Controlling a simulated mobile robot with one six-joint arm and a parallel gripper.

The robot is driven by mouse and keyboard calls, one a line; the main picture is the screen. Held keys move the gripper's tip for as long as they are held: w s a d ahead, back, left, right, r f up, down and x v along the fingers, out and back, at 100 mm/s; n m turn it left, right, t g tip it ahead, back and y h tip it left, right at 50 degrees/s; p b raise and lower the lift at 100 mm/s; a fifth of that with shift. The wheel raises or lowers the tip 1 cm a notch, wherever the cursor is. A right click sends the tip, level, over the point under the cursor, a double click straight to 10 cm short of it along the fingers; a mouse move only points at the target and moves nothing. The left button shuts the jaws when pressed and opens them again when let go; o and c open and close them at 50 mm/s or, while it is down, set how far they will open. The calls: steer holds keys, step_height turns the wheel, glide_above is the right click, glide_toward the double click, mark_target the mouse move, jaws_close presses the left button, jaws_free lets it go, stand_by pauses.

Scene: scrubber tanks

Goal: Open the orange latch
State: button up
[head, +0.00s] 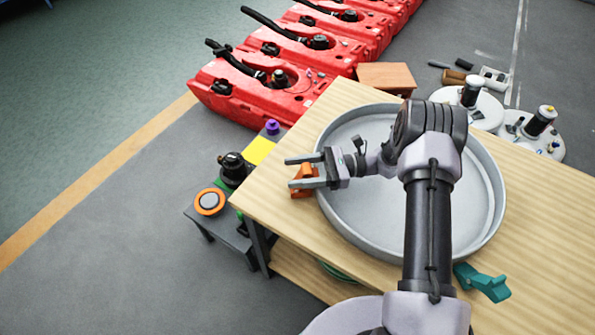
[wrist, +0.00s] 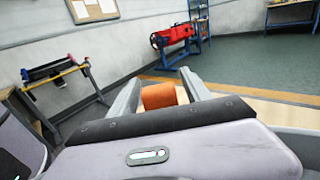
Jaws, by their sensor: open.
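The orange latch (head: 304,173) stands at the left rim of the large grey round tray on the wooden table. My gripper (head: 290,172) is open and reaches left over the rim, its two fingers at the latch. One finger partly hides the latch in the head view. In the wrist view the orange latch (wrist: 160,96) shows between the two spread fingers of my gripper (wrist: 160,74). I cannot tell whether either finger touches it.
The grey round tray (head: 343,128) fills much of the wooden table (head: 545,235). A teal latch (head: 483,282) is at its lower right. A low stand with an orange-ringed disc (head: 209,202) is left of the table. Red tanks (head: 240,88) line the floor behind.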

steer(key=shift+c, duration=0.5)
jaws_close()
stand_by(0.8)
